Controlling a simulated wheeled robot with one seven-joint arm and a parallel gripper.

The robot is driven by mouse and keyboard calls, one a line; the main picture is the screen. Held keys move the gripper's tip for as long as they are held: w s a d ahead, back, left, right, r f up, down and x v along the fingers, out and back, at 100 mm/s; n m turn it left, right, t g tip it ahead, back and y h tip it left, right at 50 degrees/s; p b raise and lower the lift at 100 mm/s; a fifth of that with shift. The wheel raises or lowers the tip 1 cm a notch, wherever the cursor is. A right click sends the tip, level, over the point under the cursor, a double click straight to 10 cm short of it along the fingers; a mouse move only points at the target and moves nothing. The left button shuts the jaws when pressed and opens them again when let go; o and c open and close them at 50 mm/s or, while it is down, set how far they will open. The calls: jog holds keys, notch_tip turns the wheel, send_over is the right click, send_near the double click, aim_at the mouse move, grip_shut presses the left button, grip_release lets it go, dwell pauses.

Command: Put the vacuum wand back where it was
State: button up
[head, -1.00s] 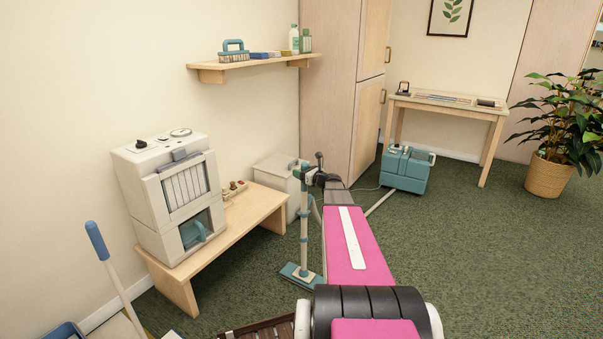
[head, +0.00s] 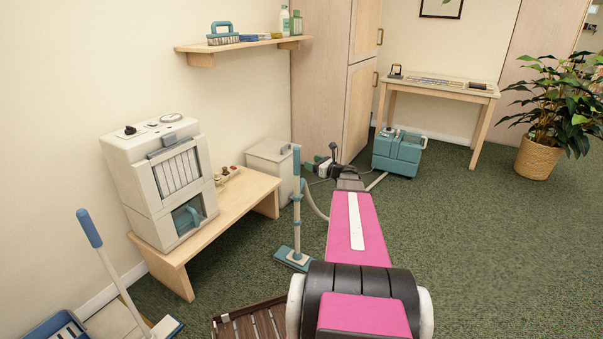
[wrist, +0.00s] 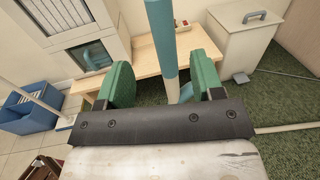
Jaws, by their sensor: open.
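The vacuum wand (head: 297,205) stands upright, with a teal handle, pale tube and flat teal floor head (head: 294,259) on the carpet. It stands by the right end of the low wooden bench. A grey hose bends off its upper part. My gripper (head: 322,167) is just right of the wand's upper part. In the wrist view my gripper (wrist: 161,75) has its green fingers spread wide. The wand's teal handle (wrist: 162,40) shows beyond the gap between them, not clamped. The teal vacuum machine (head: 398,153) sits on the carpet farther back.
The low bench (head: 225,210) holds a white machine (head: 160,185). A pale bin (head: 268,165) stands behind the wand. A slatted wooden crate (head: 247,318), a blue tub (head: 55,332) and a blue-handled tool (head: 112,270) are in front. Open carpet lies to the right.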

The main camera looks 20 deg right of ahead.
jog(key=s+a+f+n+g, duration=0.3)
jog(key=s+a+n+g, duration=0.15)
jog(key=a, duration=0.35)
jog(key=s+a+f+n+g, duration=0.3)
jog(key=a+n, duration=0.3)
jog(key=a, duration=0.1)
jog(key=s+a+f+n+g, duration=0.35)
jog(key=a+n, duration=0.25)
jog(key=a, duration=0.2)
jog(key=s+a+f+n+g+h, duration=0.2)
jog(key=s+n+h, duration=0.2)
jog(key=s+n, duration=0.2)
jog(key=s+a+f+n+g+h, duration=0.2)
jog(key=s+a+n+h, duration=0.1)
jog(key=s+n, duration=0.4)
jog(key=shift+s+a+n+g+h, duration=0.15)
jog(key=shift+s+n+g+h, duration=0.2)
jog(key=shift+h, duration=0.45)
